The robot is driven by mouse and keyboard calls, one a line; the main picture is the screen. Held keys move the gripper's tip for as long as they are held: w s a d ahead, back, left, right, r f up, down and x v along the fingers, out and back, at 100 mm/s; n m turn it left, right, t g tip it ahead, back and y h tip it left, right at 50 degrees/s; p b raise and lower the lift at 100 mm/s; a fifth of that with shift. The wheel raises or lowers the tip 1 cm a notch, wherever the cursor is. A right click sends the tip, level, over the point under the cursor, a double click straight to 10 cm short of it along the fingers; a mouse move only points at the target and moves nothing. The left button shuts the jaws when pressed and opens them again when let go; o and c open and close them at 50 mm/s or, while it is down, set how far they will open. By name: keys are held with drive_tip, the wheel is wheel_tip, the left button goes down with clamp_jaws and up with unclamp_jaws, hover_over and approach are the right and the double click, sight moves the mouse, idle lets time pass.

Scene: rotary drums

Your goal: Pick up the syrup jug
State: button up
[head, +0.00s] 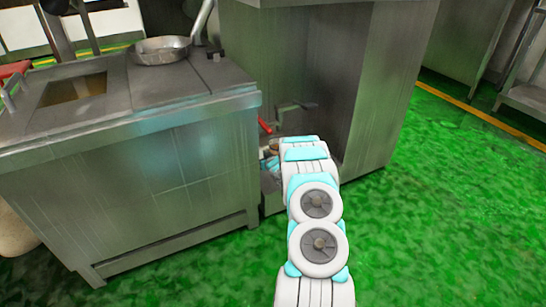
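I cannot make out a syrup jug for certain. A small brownish object (275,146) shows just past the end of my arm, in the gap by the steel cabinet; it is too small and covered to name. My white and teal arm reaches forward from the bottom of the head view to this gap. My gripper (268,163) seems to show only as small teal and dark bits left of the last arm link. Its fingers are too hidden to tell whether they are open or hold anything.
A steel counter (170,185) with a metal pan (161,50) on top stands close on the left. A tall steel cabinet (385,90) rises behind my arm. A red handle (265,127) sticks out in the gap. The green floor (450,220) is clear on the right.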

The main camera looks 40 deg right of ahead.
clamp_jaws()
drive_tip(key=shift+r, duration=0.1)
idle(0.6)
